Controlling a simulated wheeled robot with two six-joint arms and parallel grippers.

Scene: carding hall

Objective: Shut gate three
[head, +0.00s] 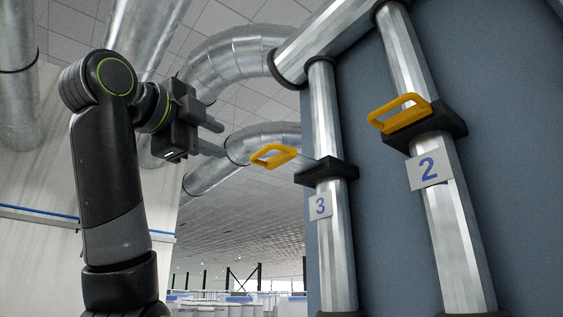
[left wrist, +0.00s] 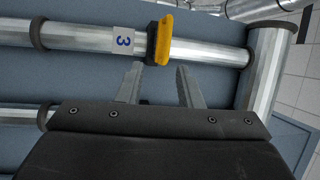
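Gate three is a black slide housing (head: 327,171) on the pipe with the white "3" label (head: 320,207). Its yellow handle (head: 272,156) stands out to the left of the housing, with a thin plate showing between them. My left gripper (head: 216,138) is open and empty, left of the handle and apart from it. In the left wrist view the yellow handle (left wrist: 165,40) lies just beyond the gap between the open fingers (left wrist: 160,78), and the "3" label (left wrist: 123,41) is beside it. My right gripper is in neither view.
Gate two's yellow handle (head: 400,114) sits close against its black housing (head: 438,126) on the pipe to the right, labelled "2" (head: 429,170). A blue-grey panel (head: 385,230) stands behind the pipes. Large bent ducts (head: 235,60) run above and behind my left gripper.

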